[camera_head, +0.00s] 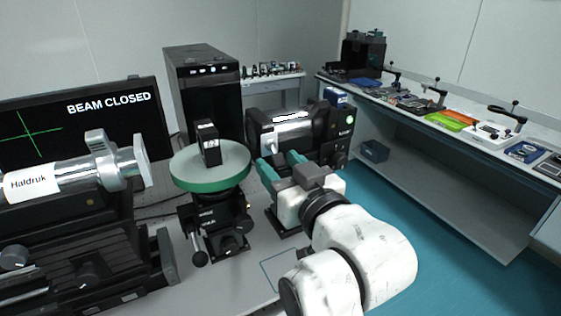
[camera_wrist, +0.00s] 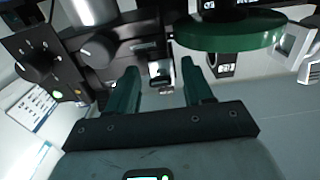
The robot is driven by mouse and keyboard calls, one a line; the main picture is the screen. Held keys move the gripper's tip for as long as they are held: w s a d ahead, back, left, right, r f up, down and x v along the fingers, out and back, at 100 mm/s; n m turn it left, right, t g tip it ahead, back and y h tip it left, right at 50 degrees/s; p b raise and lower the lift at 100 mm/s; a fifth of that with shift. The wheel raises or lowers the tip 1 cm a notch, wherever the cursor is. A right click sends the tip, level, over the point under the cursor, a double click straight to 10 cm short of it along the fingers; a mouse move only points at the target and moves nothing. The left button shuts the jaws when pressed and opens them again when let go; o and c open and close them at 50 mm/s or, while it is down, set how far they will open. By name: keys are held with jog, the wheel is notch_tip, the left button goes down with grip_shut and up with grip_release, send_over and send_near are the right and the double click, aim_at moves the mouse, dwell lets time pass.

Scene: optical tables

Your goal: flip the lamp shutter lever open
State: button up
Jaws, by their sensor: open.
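The lamp (camera_head: 290,134) is a black housing with a silver barrel beyond my arm in the head view. My gripper (camera_head: 280,162) has green fingers, open, close in front of the lamp. In the wrist view, a small pale metallic piece (camera_wrist: 161,76) shows between the fingers, apparently the shutter lever. I cannot tell whether the fingers touch it. In the head view the lever is not distinguishable. The monitor (camera_head: 108,105) reads "BEAM CLOSED".
A round green stage (camera_head: 185,174) with a small black block stands left of my gripper. A silver "Haldruk" cylinder (camera_head: 40,180) on a black mount is further left. A black computer tower (camera_head: 205,95) stands behind. A long bench (camera_head: 465,135) with trays lies at right.

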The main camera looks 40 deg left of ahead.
jog(key=shift+w+a, duration=0.15)
jog(key=shift+a, duration=0.15)
jog(key=shift+c, duration=0.4)
grip_shut()
